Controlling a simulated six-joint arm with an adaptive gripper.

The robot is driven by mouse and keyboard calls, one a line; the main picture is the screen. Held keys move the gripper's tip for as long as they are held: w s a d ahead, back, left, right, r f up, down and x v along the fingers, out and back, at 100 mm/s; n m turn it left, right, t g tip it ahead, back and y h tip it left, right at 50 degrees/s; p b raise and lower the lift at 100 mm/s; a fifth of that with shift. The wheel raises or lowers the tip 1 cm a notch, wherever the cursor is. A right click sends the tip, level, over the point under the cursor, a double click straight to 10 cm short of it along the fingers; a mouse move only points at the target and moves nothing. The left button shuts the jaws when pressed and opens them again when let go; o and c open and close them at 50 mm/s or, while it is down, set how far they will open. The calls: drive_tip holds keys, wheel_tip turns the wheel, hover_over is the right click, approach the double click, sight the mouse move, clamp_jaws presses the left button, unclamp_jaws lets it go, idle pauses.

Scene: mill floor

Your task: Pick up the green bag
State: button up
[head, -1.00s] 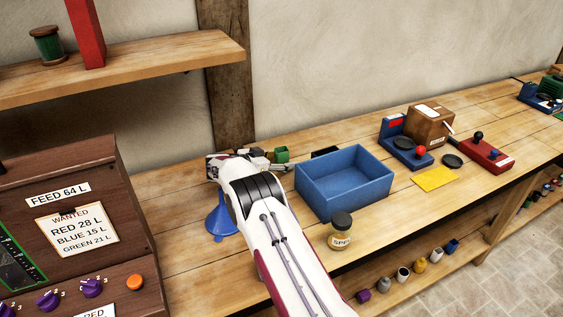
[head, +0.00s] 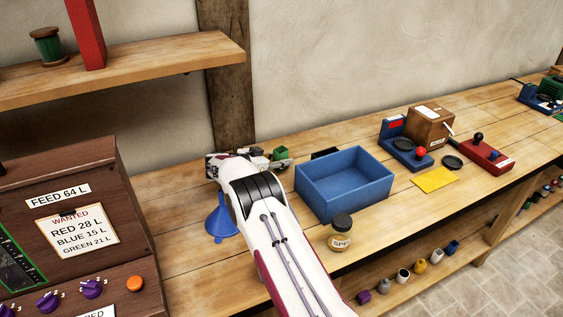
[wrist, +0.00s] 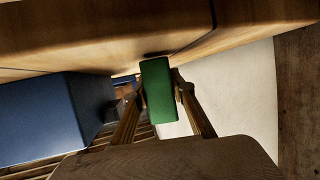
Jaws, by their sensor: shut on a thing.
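The green bag (head: 280,153) is a small green block at the back of the bench, left of the blue bin. In the wrist view the green bag (wrist: 157,92) stands between the two fingers. My gripper (head: 276,162) is shut on it; in the wrist view my gripper (wrist: 160,84) has one finger on each side of the bag. Part of the bag is hidden by my gripper in the head view. I cannot tell whether it is clear of the bench top.
A blue bin (head: 343,192) stands just right of my gripper, and it also shows in the wrist view (wrist: 40,115). A blue funnel (head: 221,222) stands left of my arm. A lidded jar (head: 340,235) is in front of the bin. A wooden post (head: 230,90) is behind.

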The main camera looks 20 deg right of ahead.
sight(282, 149)
wheel_tip(282, 149, up, 9)
drive_tip(key=shift+r, duration=0.15)
idle(0.4)
idle(0.5)
